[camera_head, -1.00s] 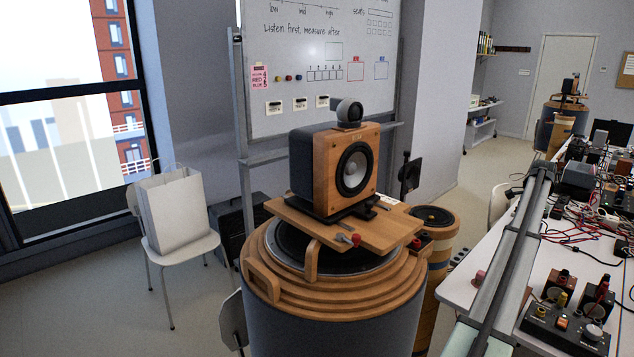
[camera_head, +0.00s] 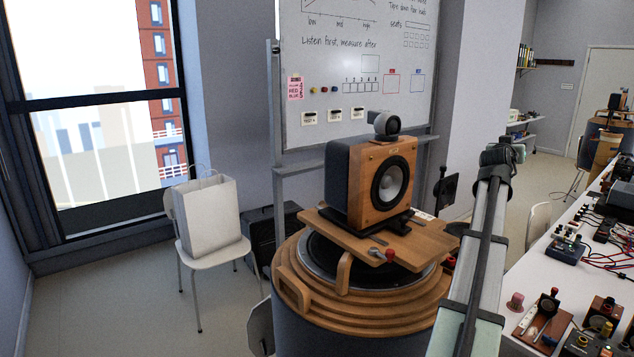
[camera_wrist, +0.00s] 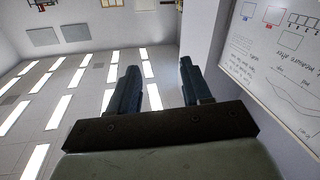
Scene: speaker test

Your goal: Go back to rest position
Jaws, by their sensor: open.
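My gripper (camera_wrist: 158,72) shows in the wrist view with its two dark fingers apart and nothing between them. Behind the fingers are ceiling lights and, at the right, an upside-down whiteboard (camera_wrist: 281,62). In the head view my arm rises at the right of the wooden speaker (camera_head: 383,185), and its dark upper end (camera_head: 497,165) is raised above the bench. The fingers cannot be made out there. The speaker stands on a wooden board (camera_head: 345,235) on top of a round stepped wooden stand (camera_head: 335,305), apart from my arm.
A bench (camera_head: 512,300) with boxes, cables and small parts lies at the right, beside and behind my arm. A white chair (camera_head: 205,262) with a paper bag (camera_head: 208,217) stands at the left. The whiteboard (camera_head: 340,60) is behind the speaker.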

